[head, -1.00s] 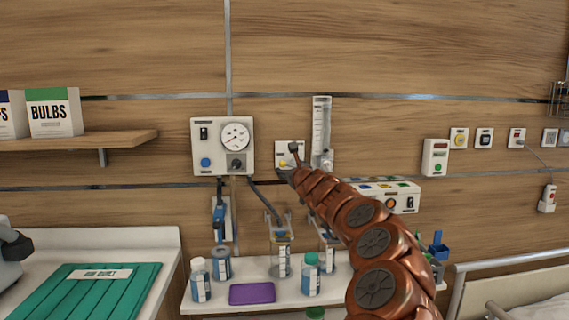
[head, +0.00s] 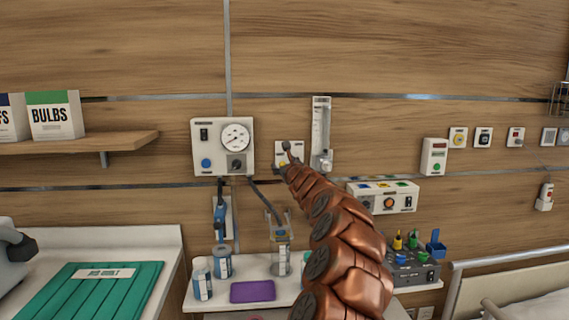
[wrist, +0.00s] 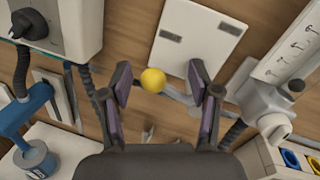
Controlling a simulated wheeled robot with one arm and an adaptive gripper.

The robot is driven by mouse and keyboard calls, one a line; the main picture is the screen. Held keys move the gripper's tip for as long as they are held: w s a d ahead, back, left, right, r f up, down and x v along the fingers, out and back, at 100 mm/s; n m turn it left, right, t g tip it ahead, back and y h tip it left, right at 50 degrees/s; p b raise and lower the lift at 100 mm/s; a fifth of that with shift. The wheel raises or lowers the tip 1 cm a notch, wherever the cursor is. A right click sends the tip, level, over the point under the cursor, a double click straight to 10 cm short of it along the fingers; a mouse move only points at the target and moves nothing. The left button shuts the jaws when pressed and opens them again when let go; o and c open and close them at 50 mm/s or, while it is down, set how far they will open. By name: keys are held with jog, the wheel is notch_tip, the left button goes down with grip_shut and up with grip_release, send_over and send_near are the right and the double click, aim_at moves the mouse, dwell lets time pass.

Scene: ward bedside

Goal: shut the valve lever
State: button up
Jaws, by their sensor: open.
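The valve lever shows as a round yellow knob (wrist: 153,80) in the wrist view, in front of a white wall plate (wrist: 203,30) with two dark labels. My gripper (wrist: 160,72) is open, with one finger on each side of the knob. Gaps show between the knob and both fingers, the wider one on the right. In the head view the plate (head: 279,146) is on the wall right of the gauge panel, and my gripper (head: 289,156) is in front of it. A bit of yellow shows beside my gripper there.
The gauge panel (head: 207,145) is close on the left, with hoses below. A clear flow tube (head: 321,130) stands close on the right; its white fitting (wrist: 268,95) is near the right finger. Bottles and a purple case (head: 252,291) are on the shelf below.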

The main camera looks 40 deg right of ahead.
dwell(0.3)
jog(key=shift+f, duration=0.1)
jog(key=c, duration=1.2)
